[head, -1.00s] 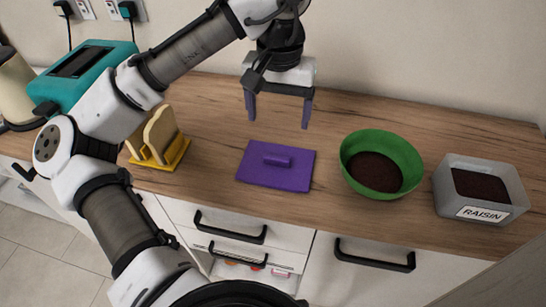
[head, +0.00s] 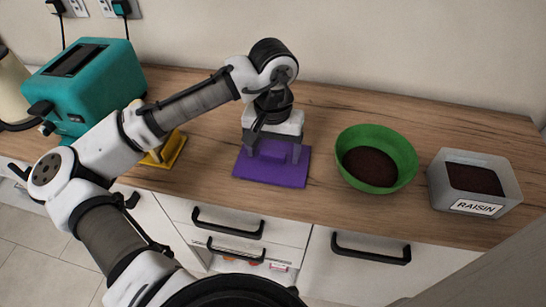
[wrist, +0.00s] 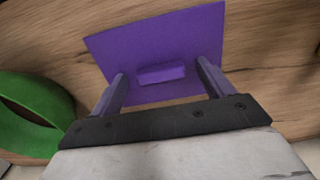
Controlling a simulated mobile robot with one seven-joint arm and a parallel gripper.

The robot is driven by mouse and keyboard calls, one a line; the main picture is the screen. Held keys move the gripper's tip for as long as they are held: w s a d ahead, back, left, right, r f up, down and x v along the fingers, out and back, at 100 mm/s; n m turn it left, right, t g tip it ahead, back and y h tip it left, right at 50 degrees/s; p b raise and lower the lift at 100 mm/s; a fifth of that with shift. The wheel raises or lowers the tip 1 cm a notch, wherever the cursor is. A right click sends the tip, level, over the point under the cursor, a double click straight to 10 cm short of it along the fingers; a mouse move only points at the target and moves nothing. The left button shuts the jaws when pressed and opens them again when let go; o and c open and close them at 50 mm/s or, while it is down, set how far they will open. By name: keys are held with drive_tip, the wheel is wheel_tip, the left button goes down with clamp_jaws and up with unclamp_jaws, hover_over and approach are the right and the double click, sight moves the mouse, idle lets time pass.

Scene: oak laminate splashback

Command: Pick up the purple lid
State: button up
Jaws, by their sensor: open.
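The purple lid (head: 272,178) is a flat rectangle lying on the wooden counter, with a raised bar handle in its middle. In the wrist view the lid (wrist: 200,40) fills the upper middle, and its handle (wrist: 161,73) lies between the fingers. My gripper (head: 272,158) is directly over the lid, pointing down, open, with a finger at each end of the handle. The wrist view also shows the gripper (wrist: 161,75) with space between each finger and the handle. I cannot tell whether the fingertips touch the lid.
A green bowl (head: 402,152) with dark contents stands right of the lid, then a grey box labelled RAISIN (head: 437,188). A teal toaster (head: 105,85) and a yellow rack (head: 170,152) stand left, partly behind my arm. Drawers with black handles are below the counter edge.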

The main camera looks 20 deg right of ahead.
drive_tip(key=c, duration=1.1)
drive_tip(key=shift+o, duration=0.2)
drive_tip(key=shift+r, duration=0.15)
